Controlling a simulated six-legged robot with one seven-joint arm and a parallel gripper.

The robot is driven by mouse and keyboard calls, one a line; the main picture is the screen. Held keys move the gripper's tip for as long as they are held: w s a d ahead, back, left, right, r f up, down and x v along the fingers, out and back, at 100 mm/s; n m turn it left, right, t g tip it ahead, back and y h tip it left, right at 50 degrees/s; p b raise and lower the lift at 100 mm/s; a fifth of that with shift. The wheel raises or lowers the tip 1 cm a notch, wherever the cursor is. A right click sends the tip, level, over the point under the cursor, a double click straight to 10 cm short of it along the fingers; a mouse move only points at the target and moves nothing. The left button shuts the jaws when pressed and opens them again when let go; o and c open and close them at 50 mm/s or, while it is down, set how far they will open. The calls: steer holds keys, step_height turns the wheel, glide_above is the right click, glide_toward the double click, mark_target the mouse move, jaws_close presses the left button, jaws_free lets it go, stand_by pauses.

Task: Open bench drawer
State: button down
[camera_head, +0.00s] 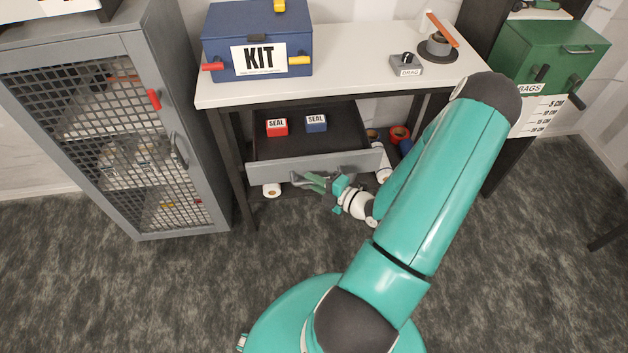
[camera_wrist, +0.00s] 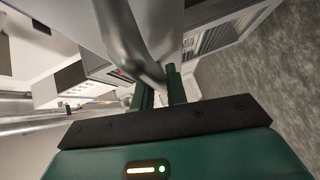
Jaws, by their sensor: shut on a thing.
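The bench drawer (camera_head: 260,166) is pulled out from under the white bench top (camera_head: 350,57). A red SEAL box (camera_head: 277,127) and a blue SEAL box (camera_head: 316,123) lie inside it. The drawer's bar handle (camera_head: 298,180) is on its grey front. My gripper (camera_head: 315,182) is at that handle, shut on it, reaching in from the right. In the wrist view, the two dark green fingers (camera_wrist: 158,92) close around the grey handle bar (camera_wrist: 138,45).
A blue KIT box (camera_head: 257,38) and a DRAG device (camera_head: 407,65) stand on the bench. A grey mesh cabinet (camera_head: 110,120) stands close on the left. Rolls, including a white one (camera_head: 272,190), lie under the bench. The carpet in front is clear.

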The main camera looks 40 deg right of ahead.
steer(key=c, duration=1.4)
jaws_free()
steer(key=shift+s+d, duration=0.1)
steer(key=v, duration=1.3)
steer(key=shift+s, duration=0.25)
steer(key=shift+r, duration=0.1)
